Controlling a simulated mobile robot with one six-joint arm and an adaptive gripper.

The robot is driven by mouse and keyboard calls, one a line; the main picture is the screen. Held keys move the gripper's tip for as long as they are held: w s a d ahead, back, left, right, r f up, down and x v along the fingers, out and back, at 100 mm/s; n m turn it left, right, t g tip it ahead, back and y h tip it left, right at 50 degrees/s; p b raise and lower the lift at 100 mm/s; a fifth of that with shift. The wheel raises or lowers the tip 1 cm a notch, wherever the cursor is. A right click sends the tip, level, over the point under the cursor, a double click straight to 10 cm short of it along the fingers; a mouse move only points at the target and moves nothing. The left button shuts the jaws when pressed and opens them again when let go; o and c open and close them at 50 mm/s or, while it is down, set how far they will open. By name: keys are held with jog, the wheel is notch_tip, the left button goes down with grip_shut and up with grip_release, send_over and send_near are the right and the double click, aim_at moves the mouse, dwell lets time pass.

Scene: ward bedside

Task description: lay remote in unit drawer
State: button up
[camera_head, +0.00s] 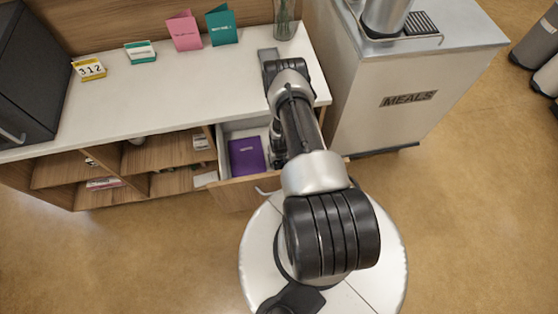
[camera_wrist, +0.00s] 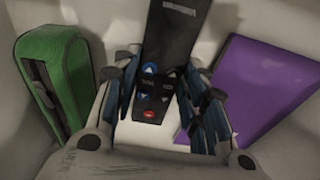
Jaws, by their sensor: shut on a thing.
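The remote (camera_wrist: 170,45) is long and dark, with blue and red buttons, and shows between the fingers in the wrist view. My gripper (camera_wrist: 160,95) is shut on it, with one finger along each side. The unit drawer (camera_head: 240,127) is pulled open under the counter. My gripper is down in the drawer, mostly hidden by my arm in the head view. I cannot tell whether the remote touches the drawer floor.
A purple booklet (camera_head: 246,157) lies in the drawer, to the right in the wrist view (camera_wrist: 262,85). A green case (camera_wrist: 55,80) stands at the left there. Cards and signs stand on the counter (camera_head: 160,85). A meals cart (camera_head: 400,110) is at the right.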

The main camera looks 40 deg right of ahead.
jog(key=shift+f, duration=0.15)
jog(key=o, duration=1.1)
jog(key=r+p, duration=0.1)
jog(key=r, duration=0.3)
jog(key=s+r+p, duration=0.1)
jog(key=r+p, duration=0.1)
jog(key=r, duration=0.2)
jog(key=a+r+p, duration=0.1)
jog(key=r, duration=0.3)
jog(key=shift+s+r+p, duration=0.1)
jog(key=shift+s+p, duration=0.2)
jog(key=shift+p, duration=0.05)
